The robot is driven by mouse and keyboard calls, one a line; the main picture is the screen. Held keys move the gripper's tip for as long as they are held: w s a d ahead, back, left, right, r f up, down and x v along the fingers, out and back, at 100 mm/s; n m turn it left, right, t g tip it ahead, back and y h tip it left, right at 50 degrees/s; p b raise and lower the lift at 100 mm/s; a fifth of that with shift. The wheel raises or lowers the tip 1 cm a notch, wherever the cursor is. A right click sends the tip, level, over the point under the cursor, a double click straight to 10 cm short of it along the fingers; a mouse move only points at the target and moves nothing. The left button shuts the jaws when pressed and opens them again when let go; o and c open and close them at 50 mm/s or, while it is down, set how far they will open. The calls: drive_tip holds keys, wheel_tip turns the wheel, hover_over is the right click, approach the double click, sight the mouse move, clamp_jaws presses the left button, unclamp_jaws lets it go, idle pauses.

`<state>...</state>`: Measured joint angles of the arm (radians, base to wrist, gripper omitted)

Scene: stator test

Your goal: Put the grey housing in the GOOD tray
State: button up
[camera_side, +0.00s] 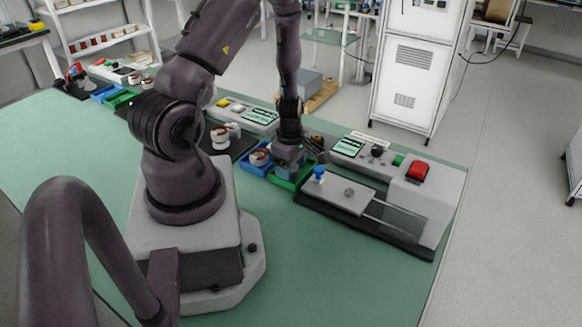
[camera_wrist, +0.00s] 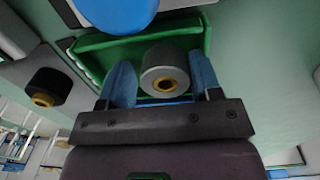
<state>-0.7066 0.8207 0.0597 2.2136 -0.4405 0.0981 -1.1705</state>
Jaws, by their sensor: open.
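The grey housing (camera_wrist: 165,72), a short cylinder with a brass-coloured centre, shows in the wrist view inside a green tray (camera_wrist: 90,46). My gripper (camera_wrist: 163,82) is open, with one blue finger on each side of the housing and a visible gap to the left finger. In the side view my gripper (camera_side: 288,158) points down over the green tray (camera_side: 281,182) and hides the housing. No GOOD label is readable on the tray.
A blue tray (camera_side: 247,166) holding a copper-coloured part adjoins the green tray on the left. A test fixture (camera_side: 347,195) with a blue knob (camera_side: 319,172) and a red button (camera_side: 418,171) stands close on the right. The front of the green table is clear.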

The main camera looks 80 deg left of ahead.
drive_tip(key=shift+s+d, duration=0.3)
drive_tip(key=shift+s, duration=0.15)
wheel_tip(320, 180, up, 13)
drive_tip(key=shift+w+a, duration=0.2)
drive_tip(key=shift+w, duration=0.15)
